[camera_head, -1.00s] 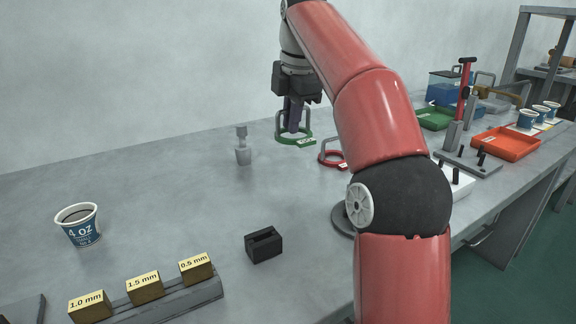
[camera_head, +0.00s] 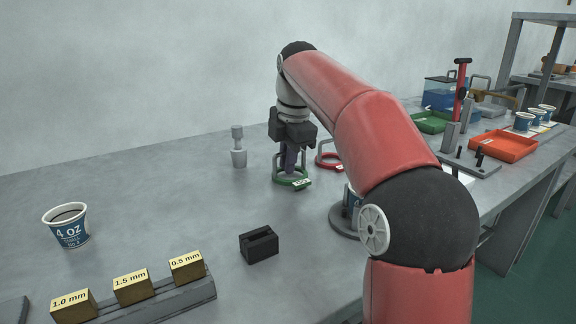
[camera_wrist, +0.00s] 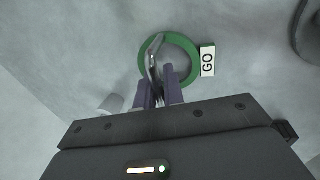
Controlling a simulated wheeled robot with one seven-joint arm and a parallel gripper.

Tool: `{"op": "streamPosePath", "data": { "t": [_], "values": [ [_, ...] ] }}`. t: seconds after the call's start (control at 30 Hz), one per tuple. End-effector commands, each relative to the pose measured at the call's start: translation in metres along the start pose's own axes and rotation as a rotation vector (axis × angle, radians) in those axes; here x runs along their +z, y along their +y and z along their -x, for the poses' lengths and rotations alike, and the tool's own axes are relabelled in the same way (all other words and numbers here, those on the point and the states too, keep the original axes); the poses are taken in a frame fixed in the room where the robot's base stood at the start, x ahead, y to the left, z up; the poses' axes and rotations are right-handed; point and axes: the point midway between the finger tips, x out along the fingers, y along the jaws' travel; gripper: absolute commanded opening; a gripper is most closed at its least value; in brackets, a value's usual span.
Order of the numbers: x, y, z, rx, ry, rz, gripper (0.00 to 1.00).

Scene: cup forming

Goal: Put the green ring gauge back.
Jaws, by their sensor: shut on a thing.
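The green ring gauge (camera_head: 293,183) has a tall handle and a white tag. In the wrist view the ring (camera_wrist: 190,48) shows with its tag reading "GO". My gripper (camera_head: 289,168) is shut on the ring gauge's handle, and the fingers also show in the wrist view (camera_wrist: 158,80). The ring is level and low, at or just above the table; I cannot tell whether it touches. The red ring gauge (camera_head: 328,163) stands just behind and to the right, partly hidden by my arm.
A grey plug-like piece (camera_head: 239,150) stands to the left. A black slotted block (camera_head: 259,245) and yellow thickness blocks (camera_head: 133,287) are nearer. A paper cup (camera_head: 66,226) stands at the left. A round grey base (camera_head: 346,222) is partly behind my arm.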

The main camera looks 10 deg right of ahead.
Motion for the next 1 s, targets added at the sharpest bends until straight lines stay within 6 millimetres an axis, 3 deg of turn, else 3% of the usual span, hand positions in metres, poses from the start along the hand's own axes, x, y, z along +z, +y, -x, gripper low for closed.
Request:
{"op": "streamPosePath", "data": {
  "t": [0.43,0.47,0.6,1.0],
  "values": [
    [0.000,-0.002,-0.007,0.002,-0.001,-0.001,0.00],
    [0.000,-0.002,-0.006,0.002,-0.001,0.000,0.13],
    [0.000,-0.002,-0.006,0.002,-0.001,-0.001,0.31],
    [0.000,-0.002,-0.011,0.004,-0.001,-0.001,0.32]
  ]
}}
